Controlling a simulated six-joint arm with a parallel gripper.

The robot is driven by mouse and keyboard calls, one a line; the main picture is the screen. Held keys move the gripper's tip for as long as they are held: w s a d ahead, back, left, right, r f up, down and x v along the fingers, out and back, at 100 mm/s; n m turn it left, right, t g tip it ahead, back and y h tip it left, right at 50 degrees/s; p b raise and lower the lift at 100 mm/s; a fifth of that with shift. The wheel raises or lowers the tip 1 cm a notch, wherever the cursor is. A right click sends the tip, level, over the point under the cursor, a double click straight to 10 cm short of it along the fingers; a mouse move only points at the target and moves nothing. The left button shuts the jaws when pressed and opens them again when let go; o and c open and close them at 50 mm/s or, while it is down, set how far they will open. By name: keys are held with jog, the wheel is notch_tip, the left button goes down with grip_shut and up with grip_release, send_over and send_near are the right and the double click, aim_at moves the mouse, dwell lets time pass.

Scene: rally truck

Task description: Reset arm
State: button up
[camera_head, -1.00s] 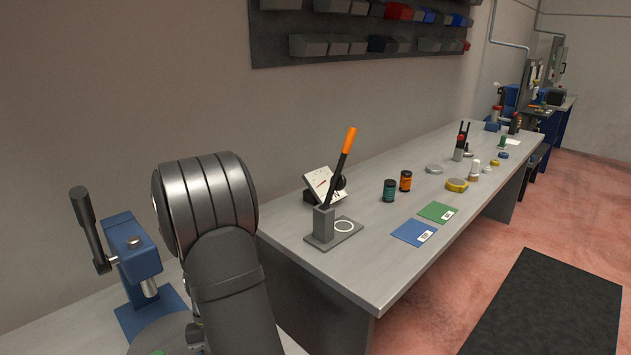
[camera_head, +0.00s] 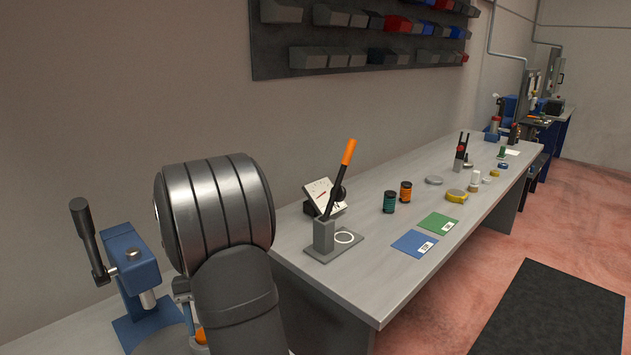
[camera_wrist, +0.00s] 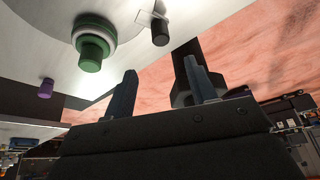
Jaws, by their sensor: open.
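My gripper (camera_wrist: 163,90) shows in the wrist view as two dark fingers standing well apart, with nothing between them. It is open. The wrist view looks tilted or upside down, with a green round knob (camera_wrist: 91,50) on a pale disc beyond the left finger and a small dark cylinder (camera_wrist: 160,32) near the top. In the head view my arm's large ribbed joint fills the lower left and hides the gripper.
A blue press-like device with a black handle (camera_head: 133,262) stands close left of my arm. Wall bins hang above.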

jog(key=x, duration=1.3)
jog(key=shift+f, duration=0.4)
jog(key=shift+s+f, duration=0.25)
jog(key=shift+s, duration=0.05)
jog(key=shift+s+a+r+m+y, duration=0.1)
jog(key=shift+s+a+m+y, duration=0.2)
jog(key=shift+s+a+m, duration=0.35)
jog(key=shift+d, duration=0.15)
